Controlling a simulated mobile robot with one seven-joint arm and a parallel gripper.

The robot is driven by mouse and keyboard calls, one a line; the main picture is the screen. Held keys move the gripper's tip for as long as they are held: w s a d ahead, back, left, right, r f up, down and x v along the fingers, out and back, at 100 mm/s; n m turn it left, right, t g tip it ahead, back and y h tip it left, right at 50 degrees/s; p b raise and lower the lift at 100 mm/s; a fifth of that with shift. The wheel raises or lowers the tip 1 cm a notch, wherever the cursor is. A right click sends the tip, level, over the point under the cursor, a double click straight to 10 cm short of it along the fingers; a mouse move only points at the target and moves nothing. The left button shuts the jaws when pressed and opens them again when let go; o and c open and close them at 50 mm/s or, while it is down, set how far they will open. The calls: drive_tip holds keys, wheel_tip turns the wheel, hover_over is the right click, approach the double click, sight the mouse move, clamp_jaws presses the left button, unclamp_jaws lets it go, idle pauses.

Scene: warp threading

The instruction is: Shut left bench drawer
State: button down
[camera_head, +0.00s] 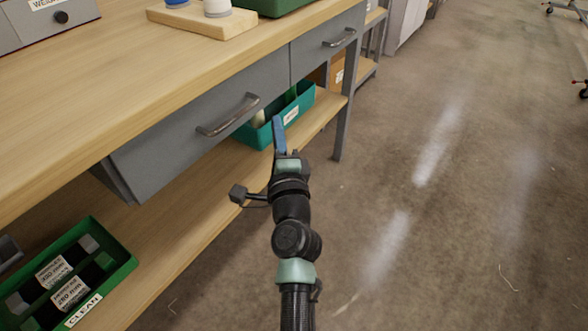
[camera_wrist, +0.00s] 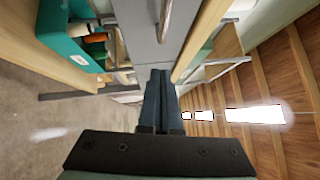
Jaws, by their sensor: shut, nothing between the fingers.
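The left bench drawer (camera_head: 190,145) has a grey front and a metal bar handle (camera_head: 228,115). In the head view its front looks nearly flush with the right drawer (camera_head: 325,50); I cannot tell if a small gap remains. My gripper (camera_head: 279,125) has its blue fingers together and empty, in front of and below the right end of the left drawer. In the wrist view the shut fingers (camera_wrist: 160,78) point toward a grey drawer front (camera_wrist: 140,35) with a handle (camera_wrist: 166,15). Whether the fingertips touch it is unclear.
A teal bin (camera_head: 262,133) sits on the lower shelf (camera_head: 180,215) behind my gripper. A green tray marked CLEAN (camera_head: 120,265) is at the shelf's left. A bench leg (camera_head: 345,125) stands right of my gripper.

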drive_tip(key=v, duration=0.9)
wheel_tip(320, 180, up, 26)
drive_tip(key=s+n+t+y, duration=0.15)
drive_tip(key=n+t, duration=0.25)
drive_tip(key=n, duration=0.8)
drive_tip(key=s+d+r+n+t+h+p, duration=0.1)
drive_tip(key=s+d+r+n+t+h, duration=0.15)
drive_tip(key=s+r, duration=0.6)
drive_tip(key=s+d+r+n+t+h, duration=0.2)
drive_tip(key=s+r+h, duration=0.3)
drive_tip(key=r, duration=0.6)
wheel_tip(320, 180, up, 35)
drive_tip(key=y+p, duration=0.1)
drive_tip(key=p, duration=3.5)
drive_tip(key=shift+w, duration=0.15)
